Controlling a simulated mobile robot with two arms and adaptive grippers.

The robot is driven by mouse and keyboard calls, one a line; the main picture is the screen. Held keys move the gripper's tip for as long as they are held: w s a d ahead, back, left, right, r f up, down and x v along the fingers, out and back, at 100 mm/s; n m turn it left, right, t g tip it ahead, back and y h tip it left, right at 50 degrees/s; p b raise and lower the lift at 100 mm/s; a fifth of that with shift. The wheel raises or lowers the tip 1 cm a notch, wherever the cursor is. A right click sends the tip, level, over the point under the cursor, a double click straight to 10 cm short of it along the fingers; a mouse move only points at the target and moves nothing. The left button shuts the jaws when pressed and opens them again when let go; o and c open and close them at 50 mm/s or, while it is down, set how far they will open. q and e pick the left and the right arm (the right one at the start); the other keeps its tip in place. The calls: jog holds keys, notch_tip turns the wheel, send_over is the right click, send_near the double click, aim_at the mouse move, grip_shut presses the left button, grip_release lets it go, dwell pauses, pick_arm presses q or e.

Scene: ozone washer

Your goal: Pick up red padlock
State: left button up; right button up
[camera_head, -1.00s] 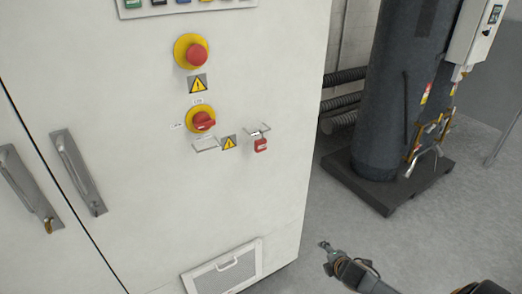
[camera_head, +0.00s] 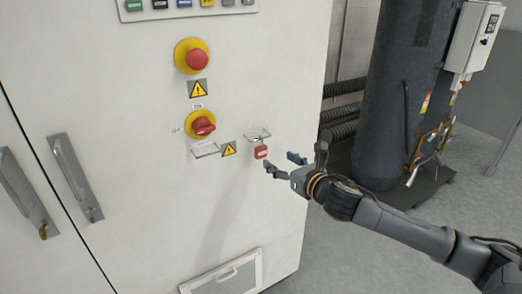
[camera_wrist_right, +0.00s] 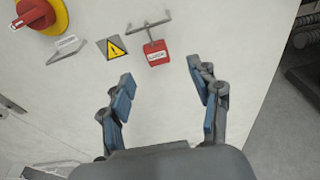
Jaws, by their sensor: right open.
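The red padlock (camera_head: 261,153) hangs on a small metal bracket (camera_head: 257,135) on the white cabinet front. In the right wrist view the padlock (camera_wrist_right: 156,54), with pale lettering on its face, hangs below its bracket (camera_wrist_right: 148,25), ahead of the fingers and between their lines. My right gripper (camera_head: 281,164) is open and empty, just right of and slightly below the padlock in the head view. In the wrist view its blue-padded fingers (camera_wrist_right: 160,82) stand wide apart and do not touch the padlock. My left gripper is not in view.
Left of the padlock are a yellow warning label (camera_head: 228,149), an empty bracket (camera_head: 205,149) and a red rotary switch (camera_head: 203,124) on yellow. A red emergency button (camera_head: 197,59) is above. A dark tank (camera_head: 385,110) stands behind my right arm.

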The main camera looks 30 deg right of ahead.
aim_at(262, 150)
jog(key=w, duration=0.3)
jog(key=w+p, duration=0.1)
jog(key=shift+w+a+f, duration=0.15)
jog(key=shift+w+f, duration=0.2)
jog(key=shift+w, duration=0.05)
jog(key=shift+w+r, duration=0.1)
jog(key=shift+w, duration=0.2)
jog(key=w, duration=0.1)
jog(key=w+p, duration=0.2)
jog(key=w, duration=0.1)
jog(key=shift+w+a+f, duration=0.1)
jog(key=shift+a+f, duration=0.1)
jog(key=shift+a, duration=0.2)
jog(key=shift+w+f, duration=0.1)
jog(key=shift+w, duration=0.15)
jog(key=shift+s, duration=0.1)
jog(key=shift+c, duration=0.2)
jog(key=c, duration=1.3)
jog(key=shift+o, duration=0.2)
